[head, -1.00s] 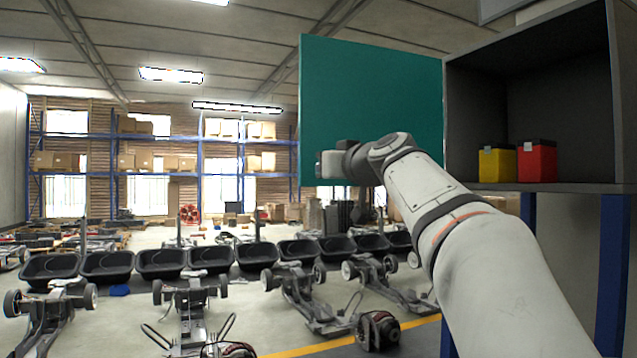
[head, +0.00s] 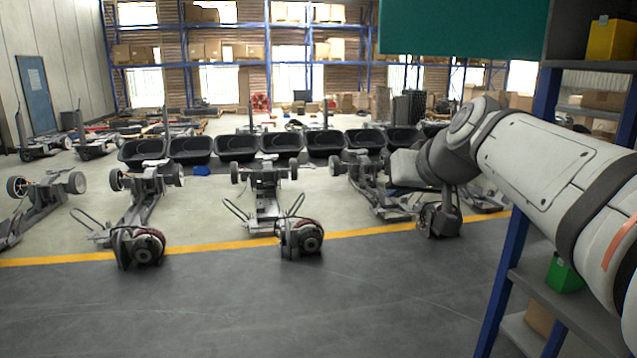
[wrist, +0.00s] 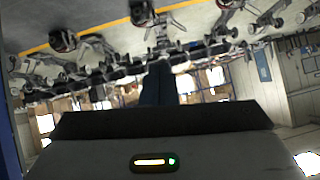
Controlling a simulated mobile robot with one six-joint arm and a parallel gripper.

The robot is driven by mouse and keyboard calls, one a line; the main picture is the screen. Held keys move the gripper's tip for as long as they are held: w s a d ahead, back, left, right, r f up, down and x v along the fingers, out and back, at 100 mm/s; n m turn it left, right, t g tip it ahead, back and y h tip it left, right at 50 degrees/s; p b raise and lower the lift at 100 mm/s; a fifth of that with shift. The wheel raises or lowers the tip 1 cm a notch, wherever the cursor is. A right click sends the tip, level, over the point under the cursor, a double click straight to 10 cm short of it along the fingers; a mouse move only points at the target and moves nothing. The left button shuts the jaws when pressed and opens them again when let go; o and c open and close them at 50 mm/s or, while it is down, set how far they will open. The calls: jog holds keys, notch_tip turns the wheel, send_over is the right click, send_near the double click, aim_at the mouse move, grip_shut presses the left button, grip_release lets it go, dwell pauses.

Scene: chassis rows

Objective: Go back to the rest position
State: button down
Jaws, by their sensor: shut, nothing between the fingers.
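My gripper (head: 402,170) is at the end of my white arm, in the right half of the head view. It is held in the air in front of the rows of chassis and points left. In the wrist view its dark fingers (wrist: 158,75) are together in the middle, with nothing between them. The wrist view shows the hall upside down. The fingertips are hard to make out in the head view.
A blue-legged shelf stands close on the right, with a teal door (head: 460,28) hanging open, a yellow box (head: 610,40) and a green box (head: 563,275). Chassis (head: 263,190) and black tubs (head: 281,143) stand in rows ahead. The grey floor (head: 230,305) in front is clear.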

jog(key=s+f+g+h, duration=0.1)
jog(key=s+f+g, duration=0.2)
jog(key=s+f, duration=0.7)
jog(key=s+d+f+m+g+h, duration=0.1)
jog(key=s+f+g, duration=0.3)
jog(key=s+f, duration=0.6)
notch_tip(320, 180, down, 6)
jog(key=shift+s+f+h, duration=0.1)
jog(key=shift+s+h, duration=0.15)
jog(key=shift+h, duration=0.35)
